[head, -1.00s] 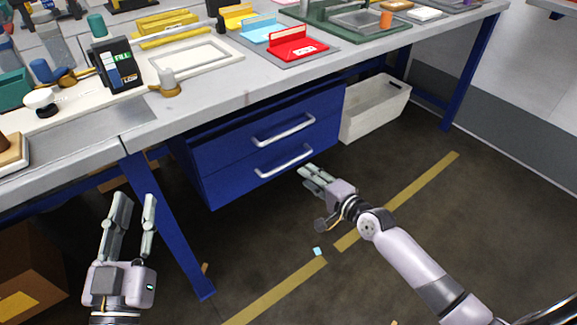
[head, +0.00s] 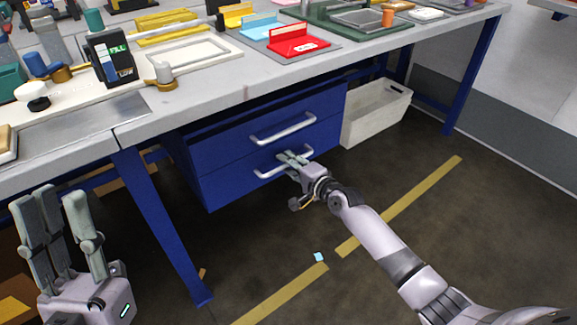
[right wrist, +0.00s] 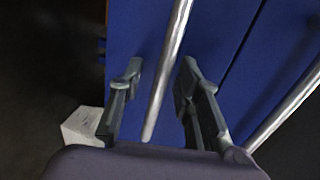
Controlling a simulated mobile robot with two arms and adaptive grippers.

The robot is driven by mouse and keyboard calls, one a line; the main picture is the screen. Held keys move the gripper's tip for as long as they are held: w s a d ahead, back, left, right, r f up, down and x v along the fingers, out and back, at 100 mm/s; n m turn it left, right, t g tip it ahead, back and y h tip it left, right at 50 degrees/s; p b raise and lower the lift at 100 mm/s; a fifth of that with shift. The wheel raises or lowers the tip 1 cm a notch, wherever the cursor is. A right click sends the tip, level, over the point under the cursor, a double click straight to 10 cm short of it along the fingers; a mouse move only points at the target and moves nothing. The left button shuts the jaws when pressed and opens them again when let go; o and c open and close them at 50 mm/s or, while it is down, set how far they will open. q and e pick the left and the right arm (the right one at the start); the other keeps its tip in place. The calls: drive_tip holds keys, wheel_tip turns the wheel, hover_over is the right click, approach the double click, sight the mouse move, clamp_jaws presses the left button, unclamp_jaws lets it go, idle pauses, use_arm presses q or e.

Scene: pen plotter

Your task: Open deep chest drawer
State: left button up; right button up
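A blue drawer chest (head: 192,158) hangs under the workbench. Its upper drawer (head: 225,145) and lower drawer (head: 225,190) look closed, each with a silver bar handle. My right gripper (head: 290,157) is at the lower handle (head: 264,173) and partly covers it. In the right wrist view, the fingers of my right gripper (right wrist: 160,68) are apart, one on each side of the handle (right wrist: 170,60), with gaps to it. The upper handle (head: 284,129) also shows in the right wrist view (right wrist: 290,105). My left gripper (head: 58,198) is open and empty at lower left, away from the chest.
A pale open bin (head: 375,115) stands just right of the chest. A blue table leg (head: 165,235) stands between my left gripper and the chest. The workbench (head: 215,85) above carries trays and several small items. The floor in front of the chest is mostly clear.

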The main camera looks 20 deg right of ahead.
drive_tip(key=shift+w, duration=0.15)
drive_tip(key=shift+c, duration=0.2)
clamp_jaws()
idle(0.8)
